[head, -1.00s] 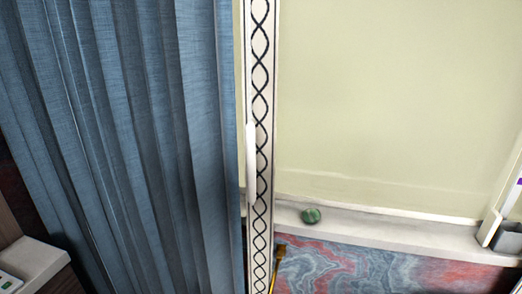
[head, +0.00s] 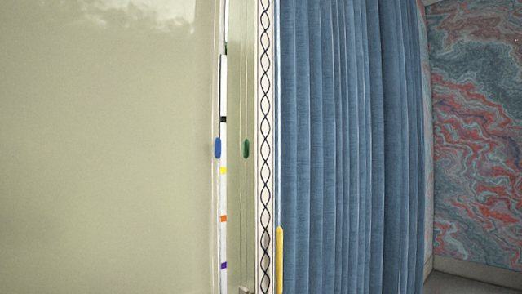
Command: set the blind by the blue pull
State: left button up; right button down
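The blue pull (head: 217,148) is a small rounded tab. It hangs at the left edge of a narrow white strip (head: 223,195) with black, yellow, orange and purple marks. The pull is between the black mark (head: 223,119) and the yellow mark (head: 223,170), nearer the yellow one. A green pull (head: 246,148) hangs just to its right at about the same height. A large pale green-yellow surface (head: 110,170) fills the left; I cannot tell whether it is the blind or the window pane. Neither of my grippers is in view.
A white trim band with a dark twisted pattern (head: 265,130) stands right of the pulls. A yellow upright handle (head: 280,260) is at its lower right. A blue curtain (head: 345,150) hangs beyond it, then a red and blue marbled wall (head: 475,140).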

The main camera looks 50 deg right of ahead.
aim_at(218, 141)
jog(key=z, duration=1.2)
